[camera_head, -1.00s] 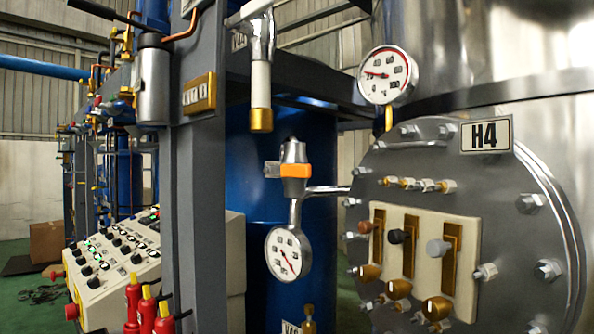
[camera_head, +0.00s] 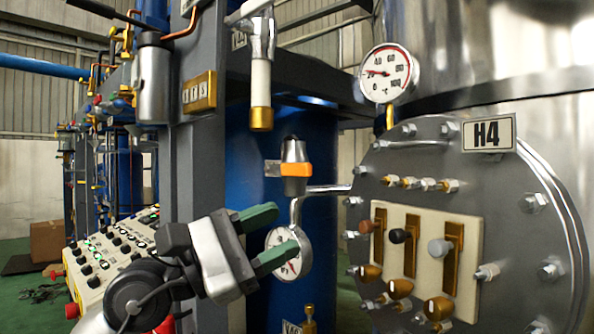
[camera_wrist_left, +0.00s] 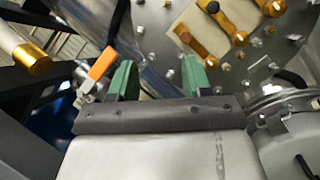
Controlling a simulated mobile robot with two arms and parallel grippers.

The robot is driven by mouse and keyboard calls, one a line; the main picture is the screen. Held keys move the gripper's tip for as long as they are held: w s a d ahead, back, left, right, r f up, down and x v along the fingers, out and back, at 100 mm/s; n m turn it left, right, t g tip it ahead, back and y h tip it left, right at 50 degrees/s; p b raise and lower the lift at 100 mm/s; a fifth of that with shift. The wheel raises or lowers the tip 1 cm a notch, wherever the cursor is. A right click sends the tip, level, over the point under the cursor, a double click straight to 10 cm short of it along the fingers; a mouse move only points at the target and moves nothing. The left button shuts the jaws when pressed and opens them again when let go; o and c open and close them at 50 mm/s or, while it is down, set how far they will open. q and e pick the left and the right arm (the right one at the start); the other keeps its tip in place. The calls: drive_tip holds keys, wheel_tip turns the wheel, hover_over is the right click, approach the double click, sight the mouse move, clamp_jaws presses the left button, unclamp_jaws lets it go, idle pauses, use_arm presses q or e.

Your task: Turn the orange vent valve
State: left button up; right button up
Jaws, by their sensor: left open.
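The orange vent valve (camera_head: 296,170) sits below a grey conical cap on a thin metal pipe, in the middle of the head view. A round white gauge (camera_head: 284,252) hangs below it. My left gripper (camera_head: 268,234) is in front of the gauge, below and a little left of the valve, with its green fingers apart and empty. It hides part of the gauge. In the left wrist view the orange valve handle (camera_wrist_left: 102,63) is beyond and left of the left green finger, outside the gap between the fingers (camera_wrist_left: 158,78). My right gripper is not in view.
A round flanged plate (camera_head: 440,150) with bolts, knobs and sliders stands at the right. A grey post (camera_head: 197,150) rises left of the valve. A white pipe with a brass end (camera_head: 261,100) hangs above left. A control panel (camera_head: 112,245) is at the lower left.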

sight(294, 171)
use_arm(q)
drive_tip(key=w+a+r+m+t+y, duration=0.35)
drive_tip(key=r+t+y, duration=0.25)
drive_tip(key=r+y, duration=0.2)
drive_tip(key=p+x, duration=0.4)
drive_tip(key=x, duration=0.4)
drive_tip(key=shift+w+d+f+p, duration=0.1)
drive_tip(key=shift+w+f+p, duration=0.05)
drive_tip(key=shift+w+p, duration=0.25)
drive_tip(key=shift+w+d+f, duration=0.2)
drive_tip(key=shift+w+d, duration=0.25)
drive_tip(key=shift+w, duration=0.05)
drive_tip(key=shift+c, duration=0.5)
clamp_jaws()
